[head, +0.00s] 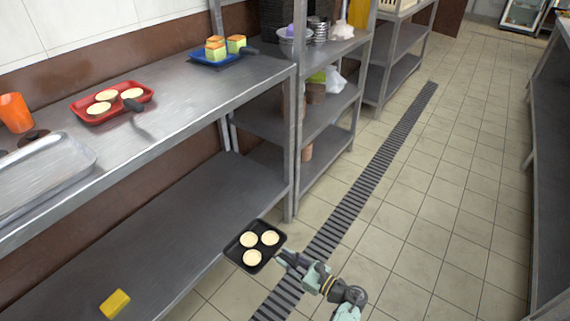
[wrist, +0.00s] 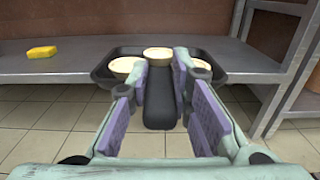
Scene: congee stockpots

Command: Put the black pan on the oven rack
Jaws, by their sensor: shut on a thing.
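The black pan (head: 233,252) is square and holds 3 pale round pieces. My gripper (head: 285,257) is shut on its handle and holds it out over the floor, by the front edge of the lower shelf. In the wrist view the handle (wrist: 160,108) lies between the finger pads of my gripper (wrist: 166,112), and the pan (wrist: 207,50) extends ahead towards the shelf. Its far wall is partly hidden by the fingers and the pieces. I cannot identify an oven rack in these views.
The lower shelf (head: 165,235) is mostly bare, with a yellow sponge-like block (head: 115,303). The upper shelf (head: 175,95) carries a red pan (head: 90,114), a blue pan (head: 213,61) and a metal tray (head: 75,170). A shelf post (head: 291,150) stands behind the pan. The tiled floor (head: 420,220) is clear.

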